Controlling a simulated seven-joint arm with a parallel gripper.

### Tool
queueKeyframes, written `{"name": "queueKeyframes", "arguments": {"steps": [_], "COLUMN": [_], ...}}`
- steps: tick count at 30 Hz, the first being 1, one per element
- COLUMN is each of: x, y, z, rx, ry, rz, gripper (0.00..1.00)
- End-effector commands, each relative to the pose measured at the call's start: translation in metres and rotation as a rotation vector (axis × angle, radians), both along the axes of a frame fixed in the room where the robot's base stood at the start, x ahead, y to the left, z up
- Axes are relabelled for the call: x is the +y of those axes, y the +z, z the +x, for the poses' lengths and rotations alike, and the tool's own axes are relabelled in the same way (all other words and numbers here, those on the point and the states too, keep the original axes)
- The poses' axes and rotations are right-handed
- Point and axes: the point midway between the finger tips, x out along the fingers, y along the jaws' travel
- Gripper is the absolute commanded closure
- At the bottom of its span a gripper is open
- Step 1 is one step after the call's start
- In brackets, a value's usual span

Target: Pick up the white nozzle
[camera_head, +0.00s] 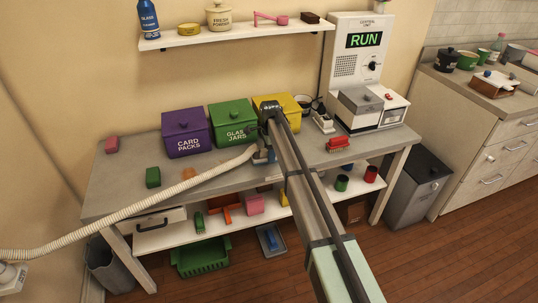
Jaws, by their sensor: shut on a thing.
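The white nozzle (253,150) is at the upper end of a ribbed, cream-white hose (150,200). The hose rises from the lower left across the front of the grey bench. My gripper (263,155) is at this end of the hose, below the far end of my arm and in front of the yellow bin. It is small in the picture, and its fingers are partly hidden. It is shut on the nozzle, and most of the nozzle is covered. I cannot tell whether the nozzle touches the bench.
Purple (186,132), green (233,124) and yellow (290,106) bins stand behind my gripper. A white control unit (357,60) reading RUN stands at the bench's right end. A green block (153,177) and red brush (338,143) lie on the bench (125,185). A lower shelf holds several items.

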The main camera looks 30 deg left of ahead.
Motion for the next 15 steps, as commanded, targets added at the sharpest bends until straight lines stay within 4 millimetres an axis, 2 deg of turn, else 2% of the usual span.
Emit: {"name": "queueKeyframes", "arguments": {"steps": [15], "x": [0.000], "y": [0.080], "z": [0.000], "rx": [-0.001], "ry": [0.000], "rz": [0.001], "gripper": [0.88]}}
